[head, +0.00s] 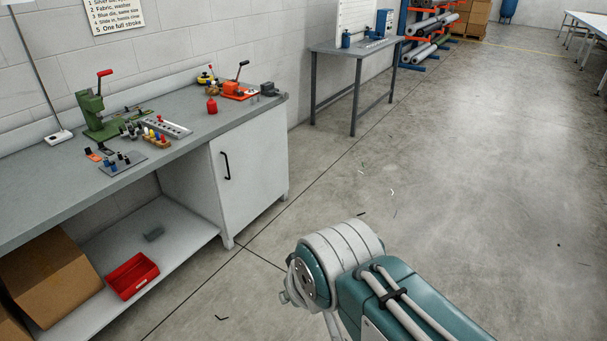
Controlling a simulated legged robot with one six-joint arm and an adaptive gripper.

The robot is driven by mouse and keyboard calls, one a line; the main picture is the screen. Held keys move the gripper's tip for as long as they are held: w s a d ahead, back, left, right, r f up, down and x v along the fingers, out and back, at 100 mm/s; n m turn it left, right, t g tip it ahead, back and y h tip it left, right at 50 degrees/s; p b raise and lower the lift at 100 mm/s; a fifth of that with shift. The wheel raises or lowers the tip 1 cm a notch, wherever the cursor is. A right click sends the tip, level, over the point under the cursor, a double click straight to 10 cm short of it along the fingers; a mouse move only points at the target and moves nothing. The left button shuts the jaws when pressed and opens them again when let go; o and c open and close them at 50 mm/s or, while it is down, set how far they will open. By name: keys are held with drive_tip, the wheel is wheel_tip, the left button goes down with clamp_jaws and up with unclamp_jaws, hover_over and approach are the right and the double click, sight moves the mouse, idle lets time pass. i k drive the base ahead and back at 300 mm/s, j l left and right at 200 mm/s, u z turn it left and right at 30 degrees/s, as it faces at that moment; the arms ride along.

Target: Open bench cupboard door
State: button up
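The bench cupboard door (256,171) is a white panel under the right end of the grey workbench (110,187). It looks shut. A black vertical bar handle (226,166) sits near the door's left edge. My arm shows at the lower right, out over the floor and apart from the cupboard. My gripper does not show, so its state is hidden.
An open lower shelf (185,243) left of the cupboard holds a red bin (132,275) and a cardboard box (48,280). Tools, including a green press (98,115), stand on the bench top. A second table (355,55) stands behind. The concrete floor before the door is mostly clear.

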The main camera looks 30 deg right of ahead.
sight(249, 163)
drive_tip(key=z, duration=0.4)
drive_tip(key=i+j, duration=0.2)
drive_tip(key=i, duration=1.2)
drive_tip(key=i+j+u, duration=0.15)
drive_tip(key=i, duration=1.2)
